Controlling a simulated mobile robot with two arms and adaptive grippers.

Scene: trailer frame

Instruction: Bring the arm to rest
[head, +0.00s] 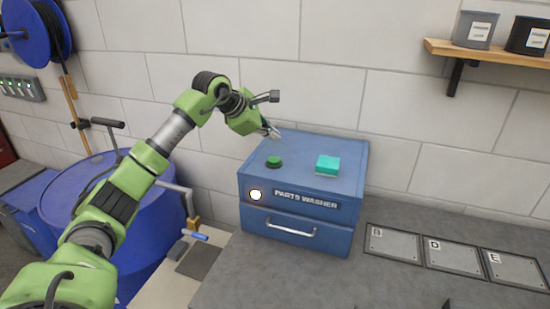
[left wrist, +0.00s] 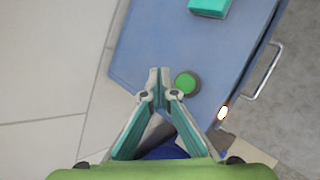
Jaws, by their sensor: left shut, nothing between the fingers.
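My left arm (head: 125,190) is green and grey and reaches in from the left in the head view, bent at the elbow. Its gripper (head: 274,133) is above the back left part of the blue parts washer (head: 270,220). In the left wrist view the gripper (left wrist: 160,72) is shut and empty, its fingertips together. The green button (head: 274,161) on the washer's top lies just beside the fingertips in the left wrist view (left wrist: 187,83). I cannot tell the exact height of the fingers above the top. My right gripper is not in view.
A teal block (head: 328,165) lies on the washer's top. The washer's drawer handle (head: 290,231) faces front, beside a lit round lamp (head: 256,195). Labelled plates (head: 452,256) lie on the grey counter (head: 330,285). A blue drum (head: 140,225) stands left. A wooden shelf (head: 490,53) hangs upper right.

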